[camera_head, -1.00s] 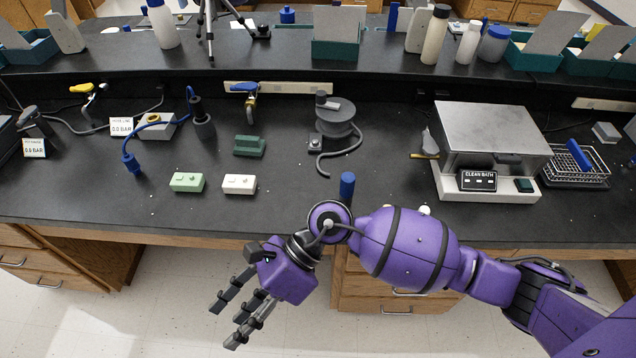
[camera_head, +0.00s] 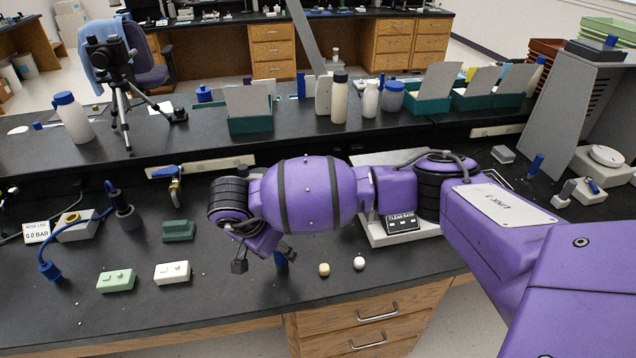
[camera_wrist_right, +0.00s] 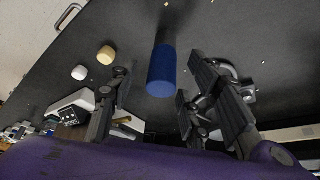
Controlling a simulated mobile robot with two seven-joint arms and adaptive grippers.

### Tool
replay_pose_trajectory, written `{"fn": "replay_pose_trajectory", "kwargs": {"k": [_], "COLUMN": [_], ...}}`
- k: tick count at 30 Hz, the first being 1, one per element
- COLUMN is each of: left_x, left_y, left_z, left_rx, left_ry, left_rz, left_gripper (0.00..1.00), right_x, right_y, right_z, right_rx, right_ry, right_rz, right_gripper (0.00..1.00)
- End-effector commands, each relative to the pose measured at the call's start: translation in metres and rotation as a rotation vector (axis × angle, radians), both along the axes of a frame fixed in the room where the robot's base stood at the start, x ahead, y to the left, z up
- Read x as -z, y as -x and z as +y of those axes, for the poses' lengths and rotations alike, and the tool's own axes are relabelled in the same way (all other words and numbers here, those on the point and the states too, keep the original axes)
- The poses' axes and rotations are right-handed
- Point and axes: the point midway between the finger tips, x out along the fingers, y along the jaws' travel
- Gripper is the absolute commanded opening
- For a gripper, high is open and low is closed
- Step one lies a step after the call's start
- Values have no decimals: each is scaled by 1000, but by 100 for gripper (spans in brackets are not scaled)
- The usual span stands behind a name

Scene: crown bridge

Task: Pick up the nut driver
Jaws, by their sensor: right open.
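My left gripper is not in view.
A cream knob (camera_head: 324,269) and a white knob (camera_head: 359,262) are right of the nut driver. Left are a white block (camera_head: 172,272), a light green block (camera_head: 116,281) and a dark green block (camera_head: 178,230). The clean bath (camera_head: 402,225) is partly behind my arm.

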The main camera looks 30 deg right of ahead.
Motion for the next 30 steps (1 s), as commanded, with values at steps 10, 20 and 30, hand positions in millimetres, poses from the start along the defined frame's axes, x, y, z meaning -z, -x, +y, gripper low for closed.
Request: {"fn": "replay_pose_trajectory", "kwargs": {"k": [10, 20, 30], "left_x": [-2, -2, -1], "left_y": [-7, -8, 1], "left_z": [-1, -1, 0], "left_rx": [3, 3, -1], "left_ry": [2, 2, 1], "left_rz": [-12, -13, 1], "left_gripper": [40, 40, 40], "right_x": [23, 22, 21], "right_y": [-5, -5, -6], "right_z": [-7, -7, -7], "right_rx": [-1, -1, -1], "right_ry": [-3, -3, -3], "right_rz": [-1, -1, -4], "right_gripper": [45, 14, 0]}}
